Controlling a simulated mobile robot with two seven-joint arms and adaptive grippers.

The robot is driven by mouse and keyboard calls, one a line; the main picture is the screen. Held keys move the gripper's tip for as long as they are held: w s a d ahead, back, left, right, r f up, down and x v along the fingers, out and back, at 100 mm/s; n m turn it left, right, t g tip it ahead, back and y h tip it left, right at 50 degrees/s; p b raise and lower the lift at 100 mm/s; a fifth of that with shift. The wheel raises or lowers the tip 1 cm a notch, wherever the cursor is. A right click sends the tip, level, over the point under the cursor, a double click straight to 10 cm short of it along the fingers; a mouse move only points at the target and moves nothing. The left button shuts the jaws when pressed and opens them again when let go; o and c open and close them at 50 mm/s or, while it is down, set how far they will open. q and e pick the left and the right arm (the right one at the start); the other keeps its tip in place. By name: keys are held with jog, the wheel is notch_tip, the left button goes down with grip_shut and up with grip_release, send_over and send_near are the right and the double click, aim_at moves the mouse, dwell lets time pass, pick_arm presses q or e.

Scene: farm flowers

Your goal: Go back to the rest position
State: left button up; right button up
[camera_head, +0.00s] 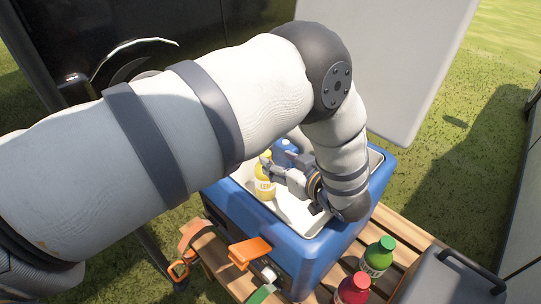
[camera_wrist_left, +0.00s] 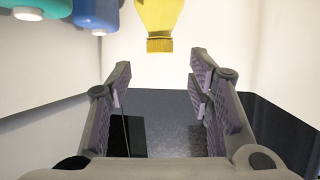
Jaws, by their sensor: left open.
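My left gripper (camera_head: 273,168) is inside the blue cooler (camera_head: 302,252), reached from above by the bent left arm. It is open. In the head view a yellow bottle (camera_head: 264,189) stands in the cooler close beside its fingers. In the left wrist view the gap between the fingers (camera_wrist_left: 157,85) is empty. The yellow bottle (camera_wrist_left: 158,20) shows beyond the fingertips with its cap toward me, apart from them. A blue bottle (camera_head: 284,148) is behind the gripper in the cooler. My right gripper is out of view.
The raised white lid (camera_head: 390,60) stands behind the cooler. A green bottle (camera_head: 378,258), a red bottle (camera_head: 353,290) and a grey box (camera_head: 445,283) crowd the wooden table at right. Orange-handled tools (camera_head: 250,252) are in front. A teal item (camera_wrist_left: 45,8) shows in the wrist view.

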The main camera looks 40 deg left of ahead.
pick_arm(q)
jog(key=shift+s+d+r, duration=0.2)
jog(key=shift+s+d, duration=0.05)
jog(key=shift+d, duration=0.3)
